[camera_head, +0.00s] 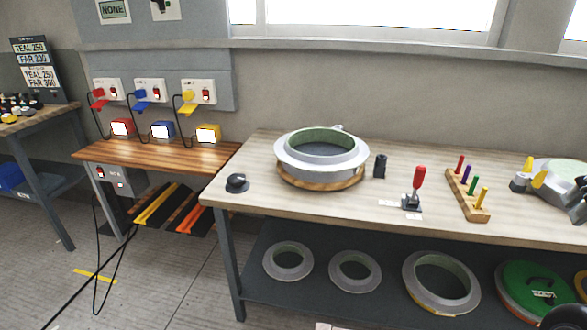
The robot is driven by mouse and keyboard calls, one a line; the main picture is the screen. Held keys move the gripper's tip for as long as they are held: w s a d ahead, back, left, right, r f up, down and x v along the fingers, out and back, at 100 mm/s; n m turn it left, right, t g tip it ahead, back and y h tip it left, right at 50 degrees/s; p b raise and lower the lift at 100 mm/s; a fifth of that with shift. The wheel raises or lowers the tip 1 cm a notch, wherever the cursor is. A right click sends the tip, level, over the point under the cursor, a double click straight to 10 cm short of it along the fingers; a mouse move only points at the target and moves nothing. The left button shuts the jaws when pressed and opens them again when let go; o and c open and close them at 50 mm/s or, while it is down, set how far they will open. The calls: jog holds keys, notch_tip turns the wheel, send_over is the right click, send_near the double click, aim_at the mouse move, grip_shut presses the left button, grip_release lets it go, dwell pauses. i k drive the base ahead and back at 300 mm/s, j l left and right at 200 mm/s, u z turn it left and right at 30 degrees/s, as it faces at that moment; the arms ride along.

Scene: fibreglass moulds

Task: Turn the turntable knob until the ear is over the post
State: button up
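A round grey mould ring (345,165) with a pale green inner face lies on the wooden turntable (318,182) on the bench. A small light lug, seemingly the ear (338,128), shows at the ring's far rim, right of its middle. A short dark post (380,166) stands upright on the bench just right of the ring, apart from the ear. A black knob (237,182), seemingly the turntable knob, sits at the bench's left end, left of the turntable. I cannot make out my gripper in this view.
A red-handled lever (418,188) and a wooden rack (467,195) with coloured pegs stand right of the post. A clamped mould (555,180) is at the right edge. Rings lie on the shelf (325,300) below. Bare benchtop (285,205) lies in front of the turntable.

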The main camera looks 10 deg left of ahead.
aim_at(236, 181)
jog(key=i+j+u, duration=0.2)
jog(key=u, duration=0.2)
jog(key=i+j+u, duration=0.1)
jog(key=i+u, duration=0.15)
jog(key=u, duration=0.15)
jog(key=i+u, duration=0.25)
jog(key=u, duration=0.15)
